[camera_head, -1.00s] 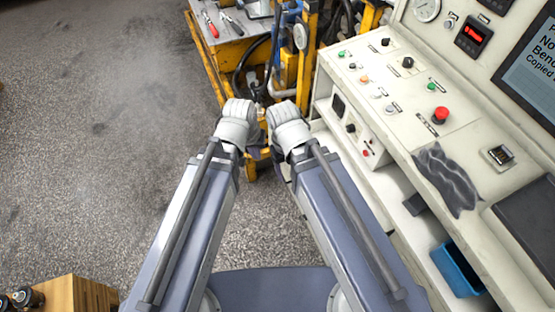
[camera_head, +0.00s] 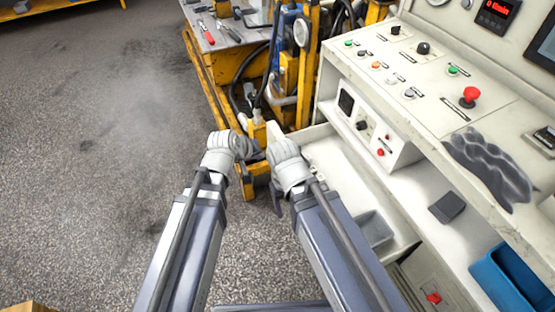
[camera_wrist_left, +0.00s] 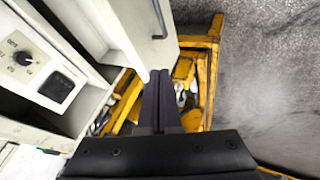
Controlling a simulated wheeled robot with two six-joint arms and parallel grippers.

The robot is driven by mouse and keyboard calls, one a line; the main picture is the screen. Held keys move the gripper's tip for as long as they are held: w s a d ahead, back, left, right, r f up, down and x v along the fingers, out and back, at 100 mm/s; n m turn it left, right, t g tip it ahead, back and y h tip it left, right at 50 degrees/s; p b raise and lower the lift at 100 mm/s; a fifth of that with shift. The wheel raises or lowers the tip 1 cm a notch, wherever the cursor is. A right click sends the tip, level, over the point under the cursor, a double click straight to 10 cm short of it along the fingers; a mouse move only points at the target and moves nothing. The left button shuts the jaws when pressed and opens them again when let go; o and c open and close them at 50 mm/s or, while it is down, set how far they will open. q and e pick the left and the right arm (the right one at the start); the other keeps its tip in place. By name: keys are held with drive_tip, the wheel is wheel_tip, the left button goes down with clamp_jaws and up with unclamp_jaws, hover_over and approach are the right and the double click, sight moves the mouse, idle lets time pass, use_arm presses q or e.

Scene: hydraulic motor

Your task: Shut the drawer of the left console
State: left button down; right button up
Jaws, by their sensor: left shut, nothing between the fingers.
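The cream console (camera_head: 440,110) stands on the right in the head view. Its drawer (camera_head: 325,150) is open and sticks out to the left below the control panel; my right arm hides part of it. In the left wrist view the drawer front (camera_wrist_left: 143,35) shows with a dark bar handle (camera_wrist_left: 159,18). My left gripper (camera_head: 254,156) is shut and empty. Its fingers (camera_wrist_left: 158,78) point at the lower edge of the drawer front; I cannot tell whether they touch. My right gripper (camera_head: 279,200) is beside the drawer, its fingers mostly hidden by its wrist.
A yellow-framed workbench (camera_head: 222,45) with tools stands behind the grippers. A blue bin (camera_head: 505,280), a grey tray (camera_head: 374,228) and a grey cloth (camera_head: 488,165) are at the console. The floor (camera_head: 100,170) on the left is clear.

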use_arm(q)
drive_tip(key=b+x, duration=0.2)
drive_tip(key=x, duration=0.1)
drive_tip(key=d+b+x, duration=0.1)
drive_tip(key=b+x, duration=0.2)
drive_tip(key=x, duration=0.1)
drive_tip(key=d+r+b+x, duration=0.1)
drive_tip(key=b+x, duration=0.2)
drive_tip(key=x, duration=0.1)
drive_tip(key=shift+w+d, duration=0.25)
drive_tip(key=shift+d, duration=0.05)
drive_tip(key=shift+w+d+f, duration=0.1)
drive_tip(key=shift+w+d, duration=0.05)
drive_tip(key=shift+d, duration=0.3)
use_arm(e)
wheel_tip(320, 180, down, 8)
